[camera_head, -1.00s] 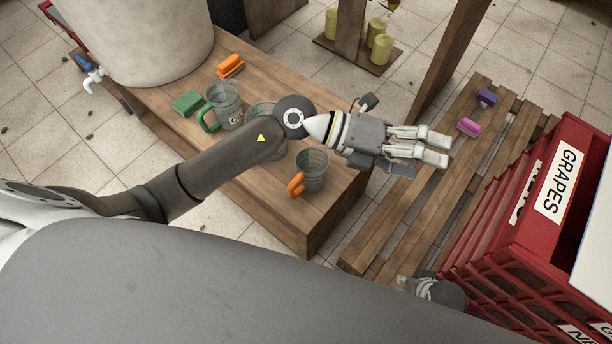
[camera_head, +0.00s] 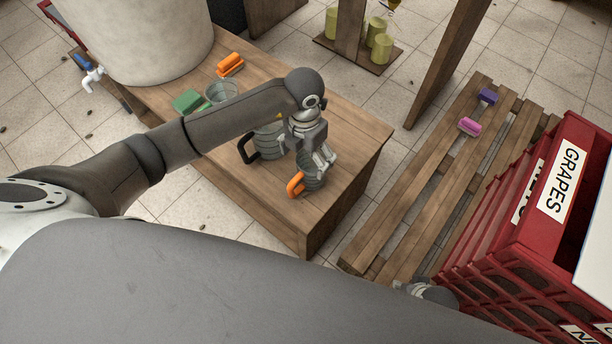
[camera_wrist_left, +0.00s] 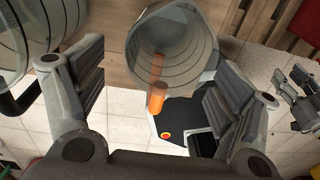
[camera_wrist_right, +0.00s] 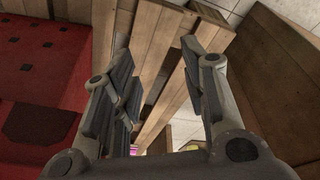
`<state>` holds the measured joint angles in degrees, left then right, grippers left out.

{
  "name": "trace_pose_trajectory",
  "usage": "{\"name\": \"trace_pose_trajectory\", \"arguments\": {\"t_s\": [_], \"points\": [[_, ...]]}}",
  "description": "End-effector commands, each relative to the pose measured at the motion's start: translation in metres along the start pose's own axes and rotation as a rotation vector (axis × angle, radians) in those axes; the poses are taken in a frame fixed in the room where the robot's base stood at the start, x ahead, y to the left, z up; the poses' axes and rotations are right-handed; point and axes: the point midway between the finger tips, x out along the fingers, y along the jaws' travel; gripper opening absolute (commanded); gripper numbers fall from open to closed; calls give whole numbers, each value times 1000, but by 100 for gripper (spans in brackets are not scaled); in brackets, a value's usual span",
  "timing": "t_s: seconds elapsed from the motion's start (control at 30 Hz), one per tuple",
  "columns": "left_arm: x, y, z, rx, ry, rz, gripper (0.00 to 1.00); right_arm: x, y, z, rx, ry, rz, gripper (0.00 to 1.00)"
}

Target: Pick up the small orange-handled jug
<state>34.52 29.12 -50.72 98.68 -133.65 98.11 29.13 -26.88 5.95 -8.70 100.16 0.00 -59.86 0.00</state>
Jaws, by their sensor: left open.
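The small grey ribbed jug (camera_head: 314,183) with an orange handle (camera_head: 295,184) stands near the front right end of the wooden bench. My left gripper (camera_head: 325,158) is over it, fingers pointing down and apart. In the left wrist view the jug (camera_wrist_left: 172,40) shows its open mouth and orange handle between and just beyond the spread fingers of the left gripper (camera_wrist_left: 152,78). The fingers do not appear closed on it. My right gripper (camera_wrist_right: 158,65) is open and empty in the right wrist view, above wooden slats.
A larger jug with a black handle (camera_head: 248,150) stands close behind the small jug. Another jug (camera_head: 222,91), a green brush (camera_head: 189,102) and an orange brush (camera_head: 230,65) are farther back. A red GRAPES crate (camera_head: 520,235) and a pallet (camera_head: 400,205) are at right.

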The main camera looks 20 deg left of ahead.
Motion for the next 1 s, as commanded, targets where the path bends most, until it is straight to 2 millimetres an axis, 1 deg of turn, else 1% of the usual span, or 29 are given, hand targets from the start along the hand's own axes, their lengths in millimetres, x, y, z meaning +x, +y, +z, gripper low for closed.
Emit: {"name": "trace_pose_trajectory", "arguments": {"t_s": [0.03, 0.27, 0.4, 0.5, 0.63, 0.87, 1.0], "points": [[8, -1, 0, 0, 2, -2, 87, -2, 0, -2, 0, 3, 1, 40], [26, -4, -1, 2, 1, -4, 87, -11, 1, -7, 1, 8, 1, 40], [48, -7, -3, 2, 2, -5, 87, -23, 2, -13, 3, 16, 3, 40], [59, -7, -2, 1, 0, -4, 87, -32, 2, -17, 3, 21, 3, 40], [66, -6, -2, 2, -1, -3, 87, -38, 2, -19, 4, 23, 4, 40], [66, -6, -2, 2, -2, -3, 87, -39, 2, -19, 4, 22, 4, 40], [66, -6, -2, 2, -2, -3, 69, -39, 2, -19, 4, 23, 4, 40]]}}
